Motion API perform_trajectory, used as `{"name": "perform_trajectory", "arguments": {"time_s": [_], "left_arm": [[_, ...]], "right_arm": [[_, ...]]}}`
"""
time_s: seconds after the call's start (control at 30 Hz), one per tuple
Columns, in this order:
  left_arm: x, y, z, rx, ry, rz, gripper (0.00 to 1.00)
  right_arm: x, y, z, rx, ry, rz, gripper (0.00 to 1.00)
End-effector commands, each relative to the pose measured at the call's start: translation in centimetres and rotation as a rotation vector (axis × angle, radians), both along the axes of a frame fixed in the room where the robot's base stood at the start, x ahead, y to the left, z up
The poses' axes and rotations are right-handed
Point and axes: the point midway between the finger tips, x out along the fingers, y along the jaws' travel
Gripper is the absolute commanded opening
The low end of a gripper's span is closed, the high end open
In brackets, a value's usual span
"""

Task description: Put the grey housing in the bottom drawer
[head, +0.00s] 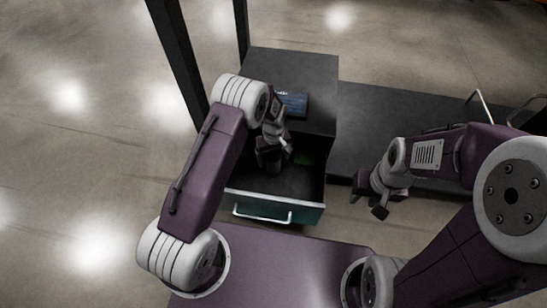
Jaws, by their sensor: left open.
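A drawer with a teal front (303,214) and a pale bar handle is pulled open below the dark cabinet top (300,66). Its inside is dark. My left gripper (271,161) points down over the open drawer, at its left part, with its jaws open. A small green patch shows in the drawer just right of that gripper. I cannot make out the grey housing for sure; the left arm and gripper hide part of the drawer. My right gripper (369,199) hangs to the right of the drawer, its fingers apart and nothing visible between them.
A blue item (293,104) lies on the cabinet top, partly behind my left arm. A low dark surface (400,115) extends right of the cabinet, with a metal handle (482,108) near its right. Dark upright posts (178,60) stand left of the cabinet. Open floor lies further left.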

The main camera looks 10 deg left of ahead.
Motion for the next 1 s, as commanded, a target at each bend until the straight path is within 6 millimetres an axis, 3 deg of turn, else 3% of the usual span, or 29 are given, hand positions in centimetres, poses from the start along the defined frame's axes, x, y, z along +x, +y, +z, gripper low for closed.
{"name": "perform_trajectory", "arguments": {"time_s": [0.6, 1.0], "left_arm": [[0.0, 0.0, 6.6, 0.000, 0.000, 0.000, 0.86], [0.0, 0.0, 6.6, 0.000, 0.000, 0.000, 0.86]], "right_arm": [[0.0, 0.0, 6.5, 0.000, 0.000, 0.000, 0.36], [0.0, 0.0, 6.6, 0.000, 0.000, 0.000, 0.36]]}}
